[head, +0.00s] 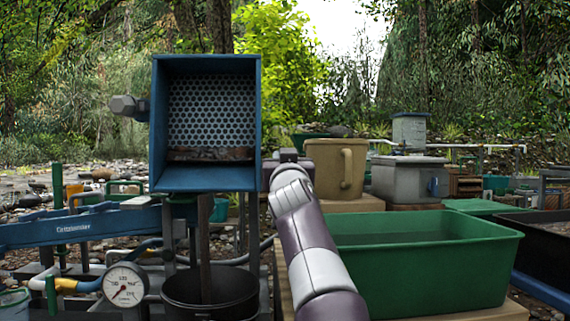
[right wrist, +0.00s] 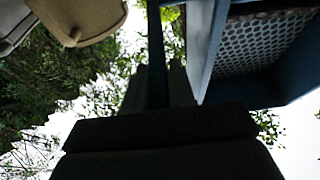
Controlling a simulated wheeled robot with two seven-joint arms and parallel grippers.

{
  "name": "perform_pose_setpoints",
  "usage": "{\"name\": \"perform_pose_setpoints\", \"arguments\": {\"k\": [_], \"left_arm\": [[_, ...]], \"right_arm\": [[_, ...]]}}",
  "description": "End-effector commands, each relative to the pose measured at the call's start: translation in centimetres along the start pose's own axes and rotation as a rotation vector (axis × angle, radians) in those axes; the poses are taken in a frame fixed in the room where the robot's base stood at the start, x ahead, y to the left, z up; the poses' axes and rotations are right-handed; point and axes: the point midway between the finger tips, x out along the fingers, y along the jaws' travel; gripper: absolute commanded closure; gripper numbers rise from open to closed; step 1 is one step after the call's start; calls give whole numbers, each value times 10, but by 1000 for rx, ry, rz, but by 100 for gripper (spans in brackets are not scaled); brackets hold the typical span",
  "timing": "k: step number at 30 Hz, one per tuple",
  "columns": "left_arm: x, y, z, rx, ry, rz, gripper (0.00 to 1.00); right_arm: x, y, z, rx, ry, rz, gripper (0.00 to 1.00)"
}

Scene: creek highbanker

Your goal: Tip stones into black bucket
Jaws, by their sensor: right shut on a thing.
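A blue box-shaped hopper (head: 205,182) stands with its open face toward me in the head view. A perforated grey plate (head: 212,105) forms its back, and a dark brown stony band (head: 210,155) lies along the plate's lower edge. The hopper and plate (right wrist: 265,45) also show in the right wrist view. The black bucket (head: 235,302) is below the hopper; its inside is mostly hidden. My right gripper (head: 288,156) is at the hopper's right side. In the wrist view its dark fingers (right wrist: 158,90) are shut on a narrow dark-blue bar (right wrist: 155,45) beside the hopper. My left gripper is out of view.
A green tub (head: 420,275) stands right of my right arm. A tan jug (head: 323,168) is behind the arm. A grey knob (head: 125,106) sticks out left of the hopper. A pressure gauge (head: 125,285) and hoses stand left of the bucket.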

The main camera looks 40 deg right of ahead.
Motion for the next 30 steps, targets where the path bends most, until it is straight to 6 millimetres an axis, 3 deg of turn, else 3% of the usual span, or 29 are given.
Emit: {"name": "perform_pose_setpoints", "arguments": {"k": [2,3,5,13,17,24,30], "left_arm": [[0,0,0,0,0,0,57],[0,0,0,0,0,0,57],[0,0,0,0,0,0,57],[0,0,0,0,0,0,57],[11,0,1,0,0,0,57],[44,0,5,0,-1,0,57],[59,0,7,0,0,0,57]], "right_arm": [[0,0,-2,0,5,-1,100],[0,0,-2,0,5,-1,73],[0,0,-2,0,5,-1,55],[-1,0,-2,0,4,-1,55],[-12,0,1,0,5,-1,55],[-66,0,4,1,6,-1,55],[-106,0,2,1,6,-1,55]]}}
